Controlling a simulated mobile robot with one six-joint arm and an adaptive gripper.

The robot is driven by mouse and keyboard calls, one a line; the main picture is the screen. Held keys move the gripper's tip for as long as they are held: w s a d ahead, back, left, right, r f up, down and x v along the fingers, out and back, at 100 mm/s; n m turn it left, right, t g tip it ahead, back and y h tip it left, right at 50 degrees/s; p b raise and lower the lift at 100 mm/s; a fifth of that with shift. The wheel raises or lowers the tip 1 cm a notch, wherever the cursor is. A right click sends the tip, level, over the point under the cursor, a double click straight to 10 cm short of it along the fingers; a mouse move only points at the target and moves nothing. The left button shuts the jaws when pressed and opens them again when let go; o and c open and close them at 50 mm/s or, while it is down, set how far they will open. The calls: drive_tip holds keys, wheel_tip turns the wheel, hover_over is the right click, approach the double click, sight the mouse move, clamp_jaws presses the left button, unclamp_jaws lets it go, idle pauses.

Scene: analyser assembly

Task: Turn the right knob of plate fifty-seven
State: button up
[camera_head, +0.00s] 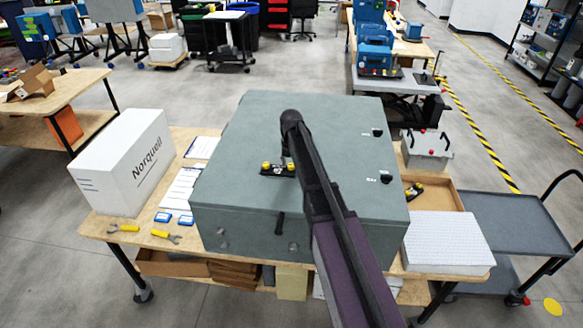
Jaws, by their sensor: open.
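A small black plate with two yellow knobs (270,171) lies on the flat top of the large grey-green cabinet (240,135). Its left knob (265,165) is clear to see. Its right knob (291,167) shows at the plate's right end. My arm reaches in from the bottom right and bends down above this plate. My gripper (287,158) is open, small and dark, just above or beside the right knob. I cannot tell whether it touches the knob. No number on the plate is readable.
Two black fittings with small labels (377,132) (386,178) sit on the cabinet's right side. A white "Norquell" box (125,165), papers and yellow-handled tools (165,236) are at left. A grey cart (515,222) stands at right.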

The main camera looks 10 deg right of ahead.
idle(0.3)
clamp_jaws()
drive_tip(key=shift+m, duration=0.4)
